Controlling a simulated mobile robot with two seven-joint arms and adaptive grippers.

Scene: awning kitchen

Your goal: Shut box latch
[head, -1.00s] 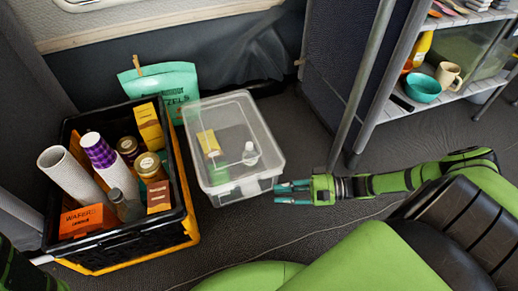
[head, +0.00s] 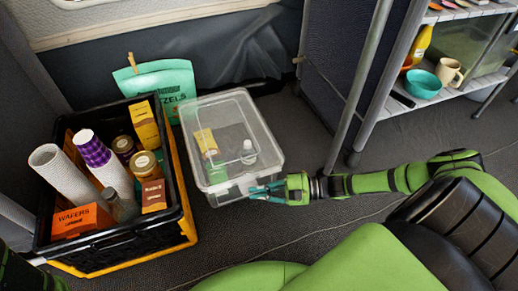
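A clear plastic box (head: 232,140) with a see-through lid stands on the floor in the middle. A yellow item and a small white bottle (head: 249,152) show inside it. The lid lies over the box; the near latch is too small and partly covered to tell its state. My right gripper (head: 262,191) is at the box's near right corner, its teal fingers pointing left along the near side. It seems to touch or nearly touch the box. The finger gap is hard to make out. Only a bit of my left arm shows at the lower left; its gripper is out of view.
A black and yellow crate (head: 180,205) full of cups, jars and packets stands close to the box's left side. A teal pretzel bag (head: 155,82) stands behind. A metal post (head: 352,100) and shelf (head: 440,100) are at the right.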

